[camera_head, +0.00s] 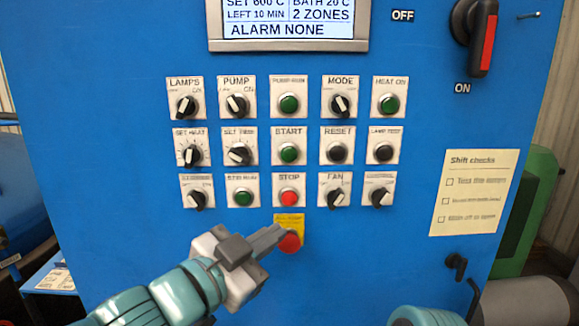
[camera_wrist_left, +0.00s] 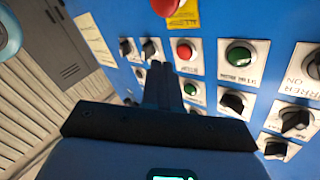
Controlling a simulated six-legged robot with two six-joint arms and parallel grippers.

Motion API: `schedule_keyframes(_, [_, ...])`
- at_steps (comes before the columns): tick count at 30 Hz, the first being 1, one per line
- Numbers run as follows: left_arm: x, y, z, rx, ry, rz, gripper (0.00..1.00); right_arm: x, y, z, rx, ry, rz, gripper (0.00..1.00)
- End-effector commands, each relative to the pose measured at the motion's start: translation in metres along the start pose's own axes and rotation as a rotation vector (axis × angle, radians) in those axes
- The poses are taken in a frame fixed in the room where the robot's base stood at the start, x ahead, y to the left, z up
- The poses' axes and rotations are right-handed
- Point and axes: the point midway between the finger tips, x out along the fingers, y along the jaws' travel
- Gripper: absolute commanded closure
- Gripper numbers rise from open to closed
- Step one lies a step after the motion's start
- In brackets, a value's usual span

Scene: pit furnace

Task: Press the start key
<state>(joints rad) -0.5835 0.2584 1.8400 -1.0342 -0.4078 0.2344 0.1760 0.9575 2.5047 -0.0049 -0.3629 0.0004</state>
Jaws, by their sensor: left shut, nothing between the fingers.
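The start key is a green round button (camera_head: 289,152) on a white plate marked START, in the middle column of the blue panel. In the left wrist view a green button (camera_wrist_left: 190,90) below the red one looks like it, partly hidden by my fingers. My left gripper (camera_head: 280,233) is shut and empty. In the head view its tips are below the start key and the red STOP button (camera_head: 289,198), overlapping the red emergency button (camera_head: 290,242). Contact cannot be told. In the left wrist view my gripper (camera_wrist_left: 160,70) points toward the panel. My right gripper is not in view.
Knobs and buttons on white plates surround the start key, including RESET (camera_head: 337,154) on its right and a SET knob (camera_head: 238,155) on its left. A display (camera_head: 288,22) is above. A red-handled switch (camera_head: 478,38) and a paper checklist (camera_head: 473,192) are at the right.

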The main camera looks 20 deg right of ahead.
Motion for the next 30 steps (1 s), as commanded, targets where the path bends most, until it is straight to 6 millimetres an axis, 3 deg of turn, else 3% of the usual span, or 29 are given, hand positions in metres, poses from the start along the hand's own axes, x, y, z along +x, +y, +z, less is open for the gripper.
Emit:
schedule_keyframes(1, [-0.004,-0.001,-0.031,0.048,0.048,0.002,1.00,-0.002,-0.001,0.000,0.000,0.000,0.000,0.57])
schedule_keyframes(3, [-0.009,-0.001,-0.061,0.101,0.097,0.004,1.00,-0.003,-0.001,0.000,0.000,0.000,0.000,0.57])
schedule_keyframes(6, [-0.015,-0.001,-0.090,0.152,0.146,0.005,1.00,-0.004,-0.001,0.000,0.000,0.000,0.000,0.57])
schedule_keyframes(9, [-0.020,0.000,-0.105,0.179,0.170,0.004,1.00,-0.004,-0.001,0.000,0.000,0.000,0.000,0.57])
schedule_keyframes(23, [-0.018,-0.003,-0.108,0.186,0.175,0.004,1.00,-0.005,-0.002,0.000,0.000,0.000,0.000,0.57])
schedule_keyframes(30, [0.004,-0.019,-0.101,0.185,0.173,0.004,1.00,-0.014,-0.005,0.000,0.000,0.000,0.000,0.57])
